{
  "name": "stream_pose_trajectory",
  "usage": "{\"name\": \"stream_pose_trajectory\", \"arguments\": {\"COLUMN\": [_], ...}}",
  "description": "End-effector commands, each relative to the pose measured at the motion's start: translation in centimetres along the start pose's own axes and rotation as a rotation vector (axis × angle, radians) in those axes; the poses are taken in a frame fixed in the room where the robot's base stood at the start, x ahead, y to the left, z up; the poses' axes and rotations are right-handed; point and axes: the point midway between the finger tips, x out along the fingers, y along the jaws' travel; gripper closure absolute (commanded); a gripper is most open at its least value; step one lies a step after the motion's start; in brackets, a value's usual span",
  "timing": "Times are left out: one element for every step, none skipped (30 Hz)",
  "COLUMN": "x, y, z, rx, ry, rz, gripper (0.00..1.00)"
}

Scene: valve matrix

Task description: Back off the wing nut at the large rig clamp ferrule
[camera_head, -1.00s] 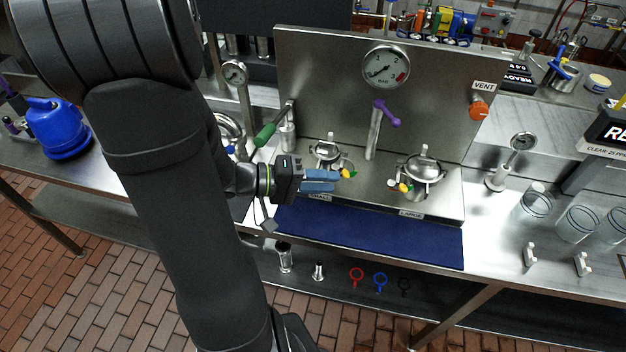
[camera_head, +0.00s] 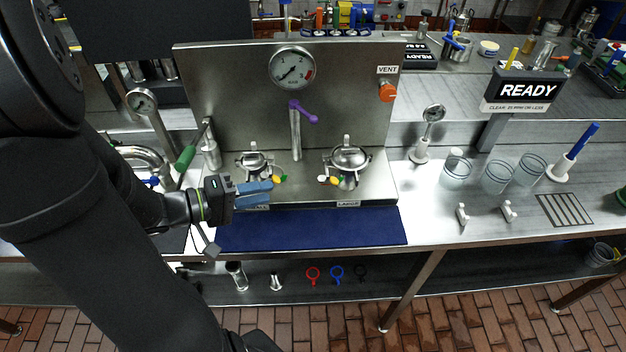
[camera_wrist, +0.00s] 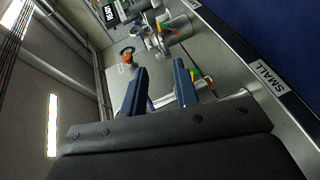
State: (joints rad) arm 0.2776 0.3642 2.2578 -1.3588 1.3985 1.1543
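The large rig (camera_head: 349,160) is a domed metal vessel above the LARGE label, on the right of the steel stand. A yellow wing-shaped piece (camera_head: 333,181) sits at its front left clamp, with red and white pieces beside it. The large rig also shows near the top of the wrist view (camera_wrist: 172,30). The small rig (camera_head: 254,162) stands to the left, with yellow and green pieces at its front right. My gripper (camera_head: 271,188) is in front of the small rig, left of the large one. Its blue fingers are apart, with nothing held between them in the wrist view (camera_wrist: 160,88).
A pressure gauge (camera_head: 292,68), a purple-handled valve (camera_head: 300,112) and an orange VENT knob (camera_head: 387,92) are on the stand. A green-handled lever (camera_head: 186,157) is to the left. A blue mat (camera_head: 310,229) lies in front. Glass beakers (camera_head: 497,177) stand right.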

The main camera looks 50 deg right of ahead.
Motion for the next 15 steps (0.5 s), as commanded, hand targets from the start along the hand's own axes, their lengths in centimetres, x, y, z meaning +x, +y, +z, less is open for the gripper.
{"name": "stream_pose_trajectory", "arguments": {"x": [0.5, 0.8, 1.3, 1.7, 2.0, 2.6, 3.0, 3.4, 3.9, 4.4, 4.8, 5.3, 5.7, 6.1, 6.7], "y": [0.0, 0.0, 0.0, 0.0, 0.0, 0.0, 0.0, 0.0, 0.0, 0.0, 0.0, 0.0, 0.0, 0.0, 0.0], "z": [0.1, 0.1, 0.1, 0.1, 0.1, 0.2, 0.1, 0.1, 0.1, 0.1, 0.1, 0.2, 0.2, 0.1, 0.1], "rx": [0.0, 0.0, 0.0, 0.0, 0.0, 0.0, 0.0, 0.0, 0.0, 0.0, -0.001, -0.001, -0.001, 0.0, 0.0], "ry": [-0.005, -0.005, -0.005, -0.006, -0.006, -0.007, -0.006, -0.006, -0.006, -0.006, -0.007, -0.006, -0.007, -0.006, -0.007], "rz": [0.001, 0.001, 0.001, 0.0, 0.001, 0.0, 0.0, 0.0, 0.001, 0.001, 0.001, 0.0, 0.0, 0.001, 0.001], "gripper": [0.72, 0.72, 0.72, 0.72, 0.72, 0.72, 0.72, 0.72, 0.72, 0.72, 0.72, 0.72, 0.72, 0.72, 0.72]}}
